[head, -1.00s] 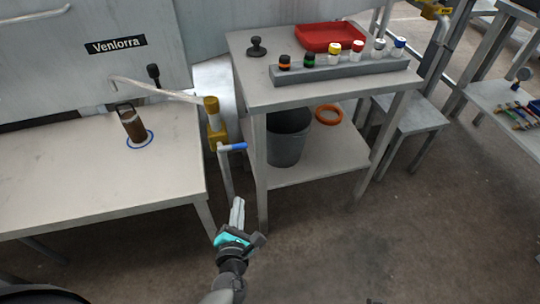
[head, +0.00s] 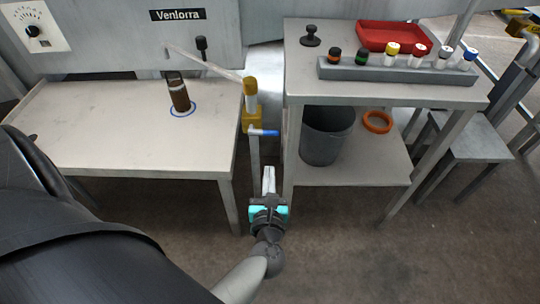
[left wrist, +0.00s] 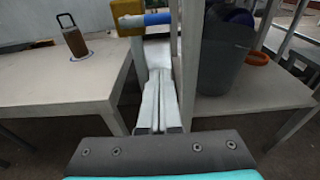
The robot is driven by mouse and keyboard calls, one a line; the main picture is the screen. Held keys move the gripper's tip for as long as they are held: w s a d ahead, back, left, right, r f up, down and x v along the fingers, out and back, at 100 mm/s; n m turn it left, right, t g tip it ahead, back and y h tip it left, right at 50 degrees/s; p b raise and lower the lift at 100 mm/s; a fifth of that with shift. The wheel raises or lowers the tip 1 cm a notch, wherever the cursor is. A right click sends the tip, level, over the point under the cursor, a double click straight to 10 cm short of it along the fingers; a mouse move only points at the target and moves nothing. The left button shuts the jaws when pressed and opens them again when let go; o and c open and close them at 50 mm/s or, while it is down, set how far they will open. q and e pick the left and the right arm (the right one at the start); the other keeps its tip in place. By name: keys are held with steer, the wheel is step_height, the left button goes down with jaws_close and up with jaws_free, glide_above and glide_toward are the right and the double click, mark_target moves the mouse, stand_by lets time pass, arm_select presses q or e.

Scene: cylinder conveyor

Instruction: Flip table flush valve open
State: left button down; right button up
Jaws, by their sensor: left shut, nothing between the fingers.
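The table flush valve (head: 250,120) is a yellow fitting on an upright pipe at the table's right edge. Its lever, with a blue grip (head: 264,132), points sideways to the right. In the left wrist view the blue grip (left wrist: 160,18) crosses the top, beside the yellow body (left wrist: 127,14). My left gripper (head: 268,173) is shut and empty, its fingers pointing up toward the lever from below in the head view, with a gap between. The fingers (left wrist: 158,95) lie together in the left wrist view. My right gripper is not in view.
The table (head: 100,130) at left bears a brown handled cylinder (head: 180,97) in a blue ring. Close on the right, a shelf unit (head: 300,88) carries a rack of capped bottles (head: 400,73), a red tray (head: 375,32), a grey bin (head: 325,138) and an orange ring (head: 377,122).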

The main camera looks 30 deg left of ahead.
mark_target(265, 133)
arm_select(q)
steer(key=w+a+r, duration=0.2)
steer(key=w+a, duration=0.2)
steer(key=w, duration=0.2)
steer(key=shift+w+r, duration=0.35)
steer(key=shift+w, duration=0.05)
steer(key=shift+r, duration=0.1)
stand_by(0.5)
steer(key=shift+w+r+n, duration=0.1)
steer(key=shift+r+n, duration=0.15)
steer(key=shift+n, duration=0.35)
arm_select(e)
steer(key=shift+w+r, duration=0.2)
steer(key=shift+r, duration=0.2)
